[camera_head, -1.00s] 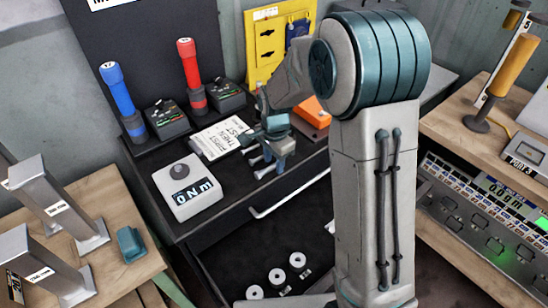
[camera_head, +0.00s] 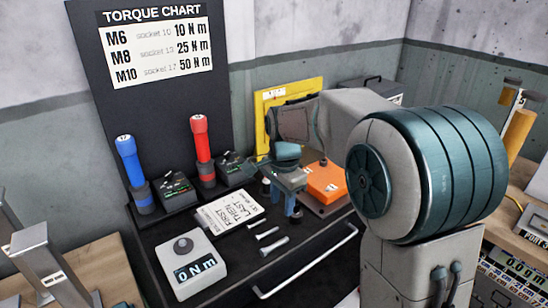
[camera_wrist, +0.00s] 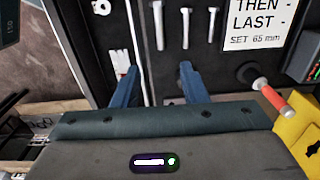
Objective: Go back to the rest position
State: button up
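My gripper (camera_head: 293,205) is over the right part of the black bench top in the head view, beside several loose bolts. In the wrist view its two blue fingers (camera_wrist: 158,85) stand apart with a clear gap and nothing between them, so it is open and empty. My arm hides part of the bench's right side in the head view.
On the bench (camera_head: 225,285) stand a torque display (camera_head: 190,265) reading 0 N m, a blue tool (camera_head: 130,162), a red tool (camera_head: 202,140), a note card (camera_head: 230,214) and an orange block (camera_head: 325,182). A yellow panel (camera_head: 265,125) stands behind. Side tables flank the bench.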

jog(key=s+d+n+t, duration=0.1)
jog(key=s+d+n, duration=0.4)
jog(key=s, duration=0.5)
jog(key=s+d+n+t, duration=0.1)
jog(key=s+d+n, duration=0.4)
jog(key=s, duration=0.6)
jog(key=shift+f+n, duration=0.3)
jog(key=shift+n, duration=0.2)
jog(key=c, duration=0.4)
jog(key=shift+a, duration=0.1)
jog(key=shift+c, duration=0.5)
